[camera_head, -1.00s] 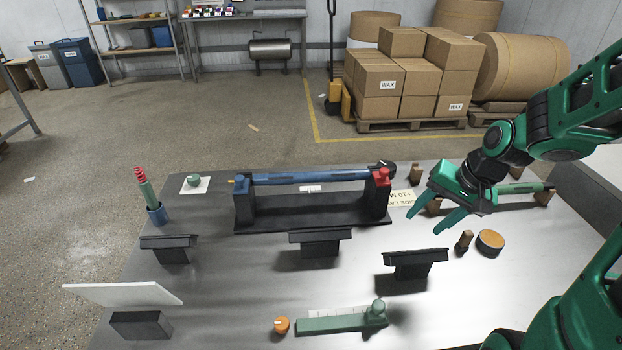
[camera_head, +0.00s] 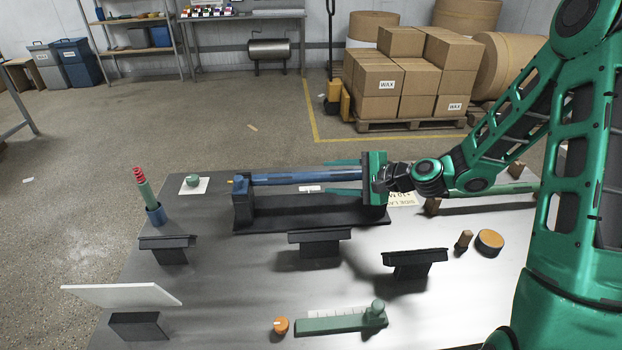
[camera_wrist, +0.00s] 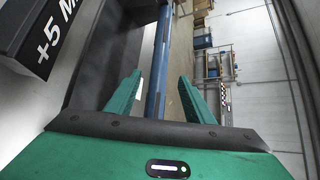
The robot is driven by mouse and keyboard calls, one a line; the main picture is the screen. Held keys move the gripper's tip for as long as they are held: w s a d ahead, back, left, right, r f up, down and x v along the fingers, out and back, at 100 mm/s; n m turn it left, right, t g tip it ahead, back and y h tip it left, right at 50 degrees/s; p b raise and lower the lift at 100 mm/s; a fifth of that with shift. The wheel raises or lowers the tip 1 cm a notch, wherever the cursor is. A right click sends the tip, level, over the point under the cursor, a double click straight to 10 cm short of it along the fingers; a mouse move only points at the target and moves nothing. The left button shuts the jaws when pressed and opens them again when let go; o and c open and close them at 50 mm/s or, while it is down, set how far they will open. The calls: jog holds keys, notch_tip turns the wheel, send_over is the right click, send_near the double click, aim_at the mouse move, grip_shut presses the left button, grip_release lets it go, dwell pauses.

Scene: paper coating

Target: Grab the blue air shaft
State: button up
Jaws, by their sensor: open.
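The blue air shaft (camera_head: 300,178) lies level across the two uprights of a black stand (camera_head: 310,218) on the table. My gripper (camera_head: 342,177) is at the right end of the stand and points left along the shaft. One finger shows beyond the shaft and one on the near side. In the wrist view the shaft (camera_wrist: 160,60) runs away between the two spread green fingers (camera_wrist: 158,98), with gaps on both sides. The gripper is open and holds nothing. The palm hides the stand's right upright and the shaft's right end.
Black holders (camera_head: 320,241) stand in front of the stand. A green ruler-like tool (camera_head: 340,322) and an orange knob (camera_head: 281,325) lie at the front. A blue cup with a green tool (camera_head: 156,214) stands left. A wooden peg (camera_head: 463,240) and a round disc (camera_head: 489,241) are right.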

aim_at(317, 177)
jog(key=shift+x, duration=3.6)
jog(key=shift+f, duration=0.1)
grip_shut()
